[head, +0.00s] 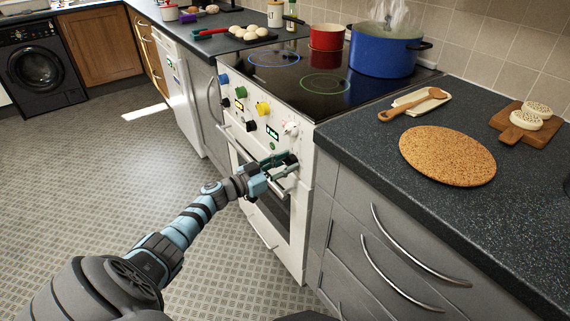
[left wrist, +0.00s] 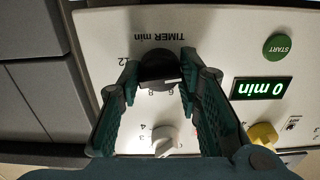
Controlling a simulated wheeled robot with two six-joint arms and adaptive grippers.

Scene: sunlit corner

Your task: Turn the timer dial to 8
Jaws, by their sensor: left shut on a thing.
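The black timer dial (left wrist: 157,70) sits under the upside-down words "TIMER min" in the left wrist view. A white pointer line shows on its right side, pointing right in the picture, away from the printed 12 and 8. The digit 6 also shows below the dial. My left gripper (left wrist: 159,80) has its green fingers on both sides of the dial and is shut on it. In the head view the left gripper (head: 283,163) is at the oven's front panel and mostly hides the dial. The timer display (left wrist: 262,89) reads 0 min. My right gripper is not in view.
A white knob (left wrist: 164,138) and a yellow knob (left wrist: 262,134) are close to the left gripper. The green START button (left wrist: 277,47) is beside the display. On the hob stand a steaming blue pot (head: 383,52) and a red pot (head: 326,37). The floor before the oven is clear.

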